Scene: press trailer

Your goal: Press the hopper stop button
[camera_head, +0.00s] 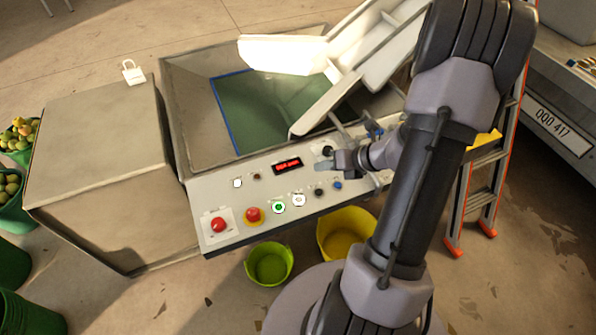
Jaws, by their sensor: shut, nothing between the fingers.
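A pale control panel (240,200) slopes along the front of the hopper (190,85). On it I see a red button on a white plate (218,224), a red button on a yellow base (253,214), a green-ringed button (278,207), a white button (299,200), a black button (318,193) and a blue button (337,185). No labels are legible, so I cannot tell which is the hopper stop button. My gripper (322,165) is shut and empty at the panel's right part, above the black and blue buttons. I cannot tell whether it touches the panel.
A red-lit display (287,165) and a dark knob (327,151) are near my gripper. A white chute (345,65) rises behind it. A green bucket (269,264) and a yellow bucket (345,235) stand below the panel. An orange ladder (488,185) stands right. The panel's left part is clear.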

